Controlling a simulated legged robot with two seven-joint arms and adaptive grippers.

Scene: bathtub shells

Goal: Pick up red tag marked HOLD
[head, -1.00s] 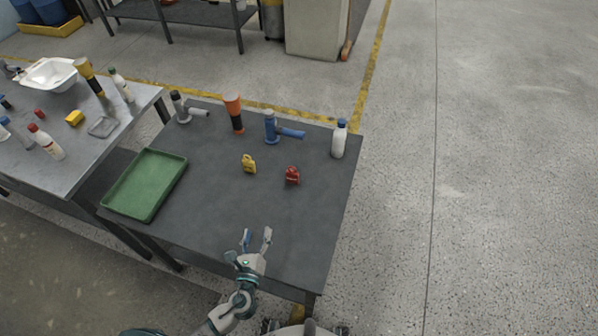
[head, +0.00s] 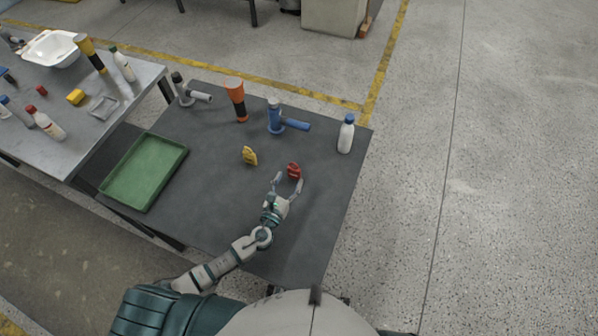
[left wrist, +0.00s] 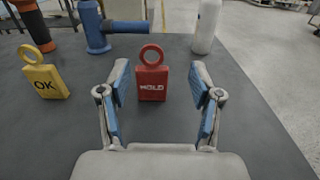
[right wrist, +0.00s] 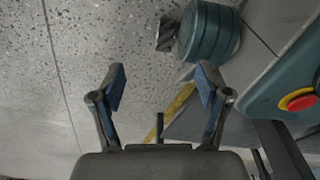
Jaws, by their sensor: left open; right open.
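The red tag (head: 294,171) stands on the dark table; in the left wrist view the red tag (left wrist: 152,82) shows a ring on top and the word HOLD. My left gripper (head: 288,183) is open, its fingertips close to the red tag. In the left wrist view my left gripper (left wrist: 160,82) has the tag between and slightly beyond its blue fingertips, with gaps on both sides. A yellow tag (head: 250,156) marked OK stands to the left. My right gripper (right wrist: 160,85) is open and empty above the floor; it does not show in the head view.
A green tray (head: 144,172) lies at the table's left. A blue tool (head: 287,120), an orange-and-black tool (head: 236,101), a grey tool (head: 190,93) and a white bottle (head: 346,134) stand behind the tags. The front right of the dark table (head: 325,215) is clear.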

